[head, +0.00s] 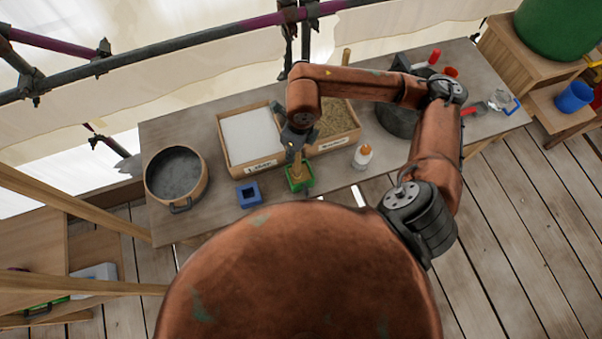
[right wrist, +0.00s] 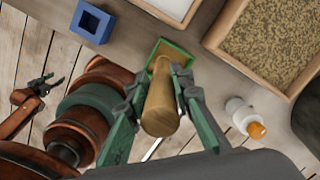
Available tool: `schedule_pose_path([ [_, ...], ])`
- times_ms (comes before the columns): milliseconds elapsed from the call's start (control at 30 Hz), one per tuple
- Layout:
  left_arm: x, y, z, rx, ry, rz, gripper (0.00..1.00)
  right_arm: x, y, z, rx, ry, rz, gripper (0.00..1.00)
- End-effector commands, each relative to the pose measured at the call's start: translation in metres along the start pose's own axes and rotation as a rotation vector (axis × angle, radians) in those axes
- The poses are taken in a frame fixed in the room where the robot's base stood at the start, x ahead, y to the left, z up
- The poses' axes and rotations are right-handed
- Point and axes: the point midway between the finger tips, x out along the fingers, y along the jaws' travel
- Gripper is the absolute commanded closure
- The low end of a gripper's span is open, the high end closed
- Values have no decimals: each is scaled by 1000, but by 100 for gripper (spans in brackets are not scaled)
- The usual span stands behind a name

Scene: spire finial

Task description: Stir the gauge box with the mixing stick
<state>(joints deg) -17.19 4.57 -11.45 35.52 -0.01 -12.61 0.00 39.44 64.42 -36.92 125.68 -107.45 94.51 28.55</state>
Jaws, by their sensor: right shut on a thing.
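My right gripper (head: 295,147) is shut on the wooden mixing stick (head: 297,168) above the table's front edge. In the right wrist view, the fingers (right wrist: 164,82) close around the stick (right wrist: 161,112), whose thick end faces the camera. The stick points down into a small green open box (head: 307,184), which also shows in the right wrist view (right wrist: 178,49). My left gripper (right wrist: 40,87) shows only in the right wrist view, open and empty.
A round pan (head: 203,185) is at the table's left. Behind the boxes are a tray of white powder (head: 277,158) and a tray of sandy grain (head: 345,138). A white bottle with orange cap (head: 362,157) stands right of the green box. A dark bucket (head: 397,122) is farther right.

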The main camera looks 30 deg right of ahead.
Motion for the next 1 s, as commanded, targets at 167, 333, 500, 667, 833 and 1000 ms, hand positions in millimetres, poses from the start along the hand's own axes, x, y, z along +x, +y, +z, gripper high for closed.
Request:
schedule_pose_path([
  [167, -9, -1, -2, 0, 3, -1, 57, -16, 0, 2, 0, -2, -1, 100],
  [333, -16, -1, -4, 0, 5, -1, 57, -29, 0, 4, 0, -2, -1, 100],
  [500, -22, -1, -6, 0, 7, -1, 57, -42, 0, 5, 0, -1, -1, 100],
  [667, -28, -2, -8, 0, 9, -1, 57, -54, 0, 7, 0, -2, -1, 100],
  [833, -35, -2, -9, 0, 11, -2, 57, -66, 0, 8, 0, -1, 0, 100],
  [1000, -41, -2, -11, 0, 13, -2, 57, -79, 0, 10, 0, -2, -1, 100],
])
